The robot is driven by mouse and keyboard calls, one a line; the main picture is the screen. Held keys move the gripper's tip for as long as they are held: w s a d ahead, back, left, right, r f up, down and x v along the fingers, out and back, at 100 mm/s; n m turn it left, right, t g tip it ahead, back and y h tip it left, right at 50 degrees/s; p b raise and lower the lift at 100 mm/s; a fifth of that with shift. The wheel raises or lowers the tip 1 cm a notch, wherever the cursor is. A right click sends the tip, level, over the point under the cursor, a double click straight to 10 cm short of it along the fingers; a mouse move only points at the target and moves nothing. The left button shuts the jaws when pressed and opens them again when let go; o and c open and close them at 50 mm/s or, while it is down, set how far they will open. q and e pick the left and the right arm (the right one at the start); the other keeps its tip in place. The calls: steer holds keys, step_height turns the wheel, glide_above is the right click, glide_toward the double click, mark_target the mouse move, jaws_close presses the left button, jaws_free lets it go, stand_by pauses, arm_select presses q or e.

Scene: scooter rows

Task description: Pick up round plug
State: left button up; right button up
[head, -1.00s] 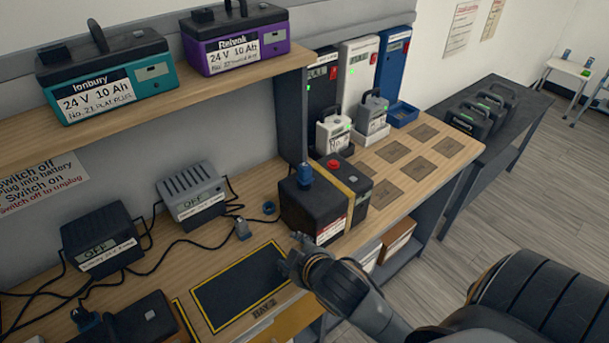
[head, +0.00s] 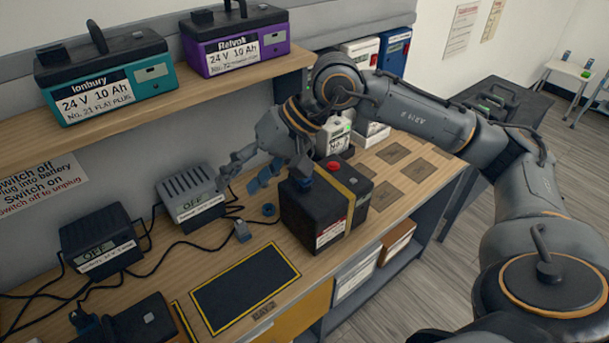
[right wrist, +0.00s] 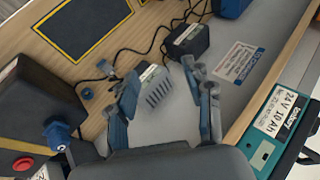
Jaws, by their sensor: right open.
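A small blue round plug (head: 268,209) lies on the wooden bench left of the black battery; it also shows in the right wrist view (right wrist: 87,93). A grey-blue boxy plug (head: 242,231) lies nearer the bay, on a cable; it also shows in the right wrist view (right wrist: 104,68). My right gripper (head: 240,180) is open and empty above the bench, higher than both plugs and touching neither. In the right wrist view its fingers (right wrist: 160,78) are spread, with a charger showing between and beyond them. My left gripper is not in view.
The black battery (head: 310,215) with a yellow strap and red button stands close under my right wrist. Two chargers marked OFF, a black one (head: 97,237) and a grey one (head: 193,193), trail cables. The yellow-edged mat (head: 245,285) is empty. The shelf (head: 150,98) overhangs the back.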

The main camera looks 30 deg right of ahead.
steer(key=w+d+r+n+t+h, duration=0.15)
steer(key=d+h, duration=0.55)
steer(key=d, duration=0.9)
steer(key=shift+n+g, duration=0.35)
steer(key=p+x, duration=0.1)
steer(key=x, duration=0.3)
steer(key=p+x, duration=0.1)
steer(key=x, duration=0.3)
steer(key=p+x, duration=0.1)
steer(key=x, duration=0.3)
steer(key=shift+d+f, duration=0.35)
steer(key=shift+d, duration=0.05)
steer(key=shift+f, duration=0.25)
jaws_close()
